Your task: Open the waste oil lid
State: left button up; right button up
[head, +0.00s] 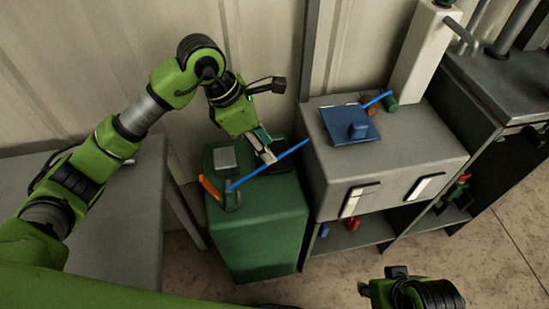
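A dark green bin (262,232), which looks like the waste oil container, stands on the floor left of the grey cabinet. Its top looks closed. A grey square plate (224,158) and an orange handle-like piece (209,187) show on its top left side. A thin blue rod (290,151) slants across the top toward the cabinet. My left gripper (267,156) points down over the bin's back right part, close by the rod. I cannot tell whether it touches rod or lid, or how far its fingers are apart. My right gripper (364,288) is low at the bottom edge, partly cut off.
The grey cabinet (425,145) carries a blue plate (341,130) with a small block, and has two white handles in front. Small red and blue items sit on its lower shelf. A grey table (120,220) stands left of the bin. The wall is close behind.

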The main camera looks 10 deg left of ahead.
pick_arm(q)
jog(key=x, duration=0.6)
jog(key=shift+r+b, duration=0.1)
jog(key=shift+b, duration=0.25)
grip_shut()
